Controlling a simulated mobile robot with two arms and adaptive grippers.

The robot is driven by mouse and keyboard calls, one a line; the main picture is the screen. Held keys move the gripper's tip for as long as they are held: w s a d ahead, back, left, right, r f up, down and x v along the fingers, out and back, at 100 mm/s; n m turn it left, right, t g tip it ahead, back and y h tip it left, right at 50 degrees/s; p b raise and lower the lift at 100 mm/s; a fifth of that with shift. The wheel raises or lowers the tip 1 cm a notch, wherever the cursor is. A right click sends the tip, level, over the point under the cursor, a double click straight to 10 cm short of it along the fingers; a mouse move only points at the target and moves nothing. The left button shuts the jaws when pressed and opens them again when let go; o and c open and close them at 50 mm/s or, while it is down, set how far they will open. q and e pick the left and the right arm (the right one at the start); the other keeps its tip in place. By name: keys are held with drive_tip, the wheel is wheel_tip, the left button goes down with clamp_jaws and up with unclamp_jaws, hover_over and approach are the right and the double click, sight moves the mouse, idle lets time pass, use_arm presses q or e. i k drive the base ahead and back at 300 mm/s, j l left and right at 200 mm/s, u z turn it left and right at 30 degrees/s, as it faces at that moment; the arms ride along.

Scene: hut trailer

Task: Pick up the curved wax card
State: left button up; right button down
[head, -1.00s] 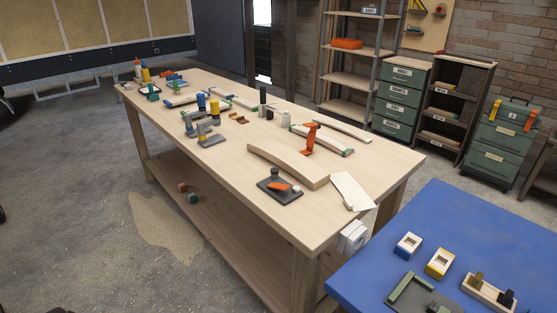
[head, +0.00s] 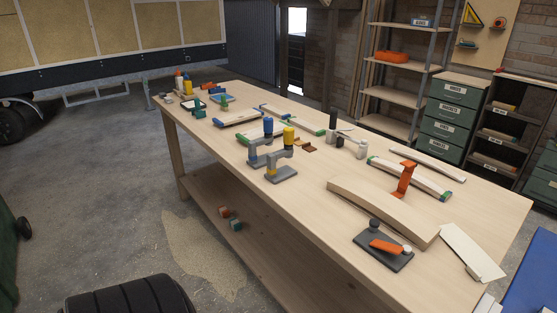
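I cannot tell for sure which thing is the curved wax card. A white flat card (head: 472,250) with a small piece at its lower end lies at the right end of the wooden workbench (head: 330,262). A small brown bent piece (head: 306,145) lies mid-bench, too small to make out well. An orange piece (head: 386,247) lies on a dark plate with knobs near the front edge. Neither of my grippers is in view.
A thick curved wooden beam (head: 383,212), an orange clamp (head: 405,180) and clamp stands (head: 280,172) stand on the bench. A black ribbed tyre-like object (head: 130,296) is at the bottom left. A blue table (head: 535,280) is at right. Grey floor (head: 90,190) lies open at left.

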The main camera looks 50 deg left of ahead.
sight(479, 266)
drive_tip(key=j, duration=0.9)
drive_tip(key=k+j, duration=0.15)
drive_tip(key=j, duration=1.65)
drive_tip(key=k+l, duration=0.05)
